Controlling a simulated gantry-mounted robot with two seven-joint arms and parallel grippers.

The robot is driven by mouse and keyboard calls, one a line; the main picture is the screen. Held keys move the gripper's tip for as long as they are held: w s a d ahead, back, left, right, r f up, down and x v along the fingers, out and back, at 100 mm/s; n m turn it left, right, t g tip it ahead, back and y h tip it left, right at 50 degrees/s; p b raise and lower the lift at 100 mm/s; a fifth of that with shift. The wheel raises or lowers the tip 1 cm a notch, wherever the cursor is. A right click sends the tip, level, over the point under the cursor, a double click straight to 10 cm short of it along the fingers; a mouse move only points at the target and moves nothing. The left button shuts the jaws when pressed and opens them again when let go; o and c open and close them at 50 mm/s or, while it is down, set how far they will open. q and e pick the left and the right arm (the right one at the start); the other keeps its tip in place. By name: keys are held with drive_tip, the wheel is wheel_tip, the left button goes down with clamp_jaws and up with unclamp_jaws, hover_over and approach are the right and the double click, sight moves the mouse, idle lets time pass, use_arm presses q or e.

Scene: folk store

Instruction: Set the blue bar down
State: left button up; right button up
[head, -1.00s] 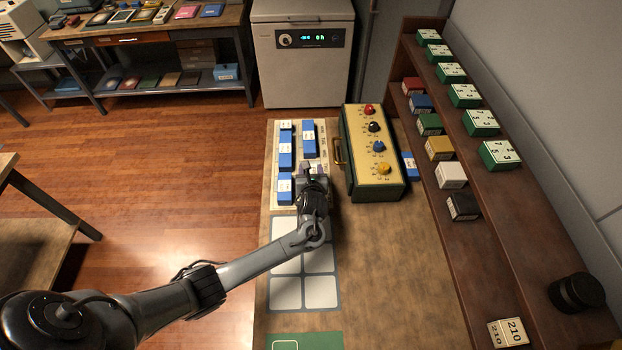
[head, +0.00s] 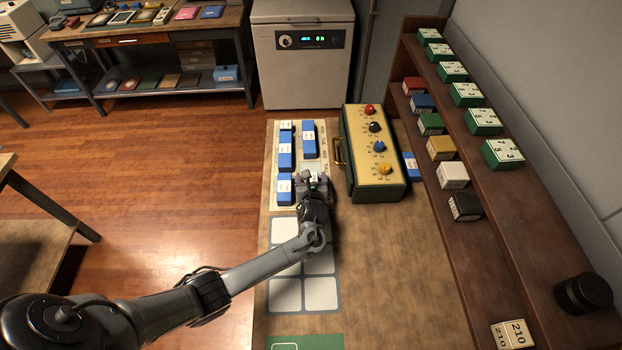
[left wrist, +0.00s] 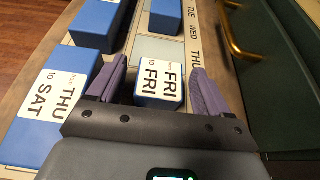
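A blue bar with a white "FRI to FRI" label (left wrist: 160,83) is between the fingers of my left gripper (left wrist: 160,85). In the head view, the left gripper (head: 313,180) is over the lower right part of the pale board (head: 272,165). Its purple fingers are spread, with a narrow gap on each side of the bar, so it is open around it. The bar seems to rest on the board, though its underside is hidden. A pale blue cell (left wrist: 158,50) lies just beyond it. A "THU to SAT" blue bar (left wrist: 25,140) lies to the left. My right gripper is out of view.
Other blue bars stand in the board's left column (head: 285,155) and at its upper right (head: 309,140). A green box with coloured knobs (head: 352,185) and a brass handle (left wrist: 235,40) stands close on the right. White cells (head: 320,293) lie nearer. A brown shelf (head: 480,255) borders the right.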

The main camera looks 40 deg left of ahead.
use_arm(q)
drive_tip(key=shift+r, duration=0.1)
drive_tip(key=shift+s+d+r, duration=0.15)
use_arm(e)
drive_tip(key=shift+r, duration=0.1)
use_arm(q)
drive_tip(key=p+v, duration=0.3)
drive_tip(key=v, duration=0.8)
drive_tip(key=shift+s+d+r+p, duration=0.1)
drive_tip(key=shift+s+r+p, duration=0.1)
drive_tip(key=shift+p, duration=0.15)
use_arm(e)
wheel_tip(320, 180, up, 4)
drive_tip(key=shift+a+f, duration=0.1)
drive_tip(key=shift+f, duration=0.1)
use_arm(q)
drive_tip(key=shift+f, duration=0.1)
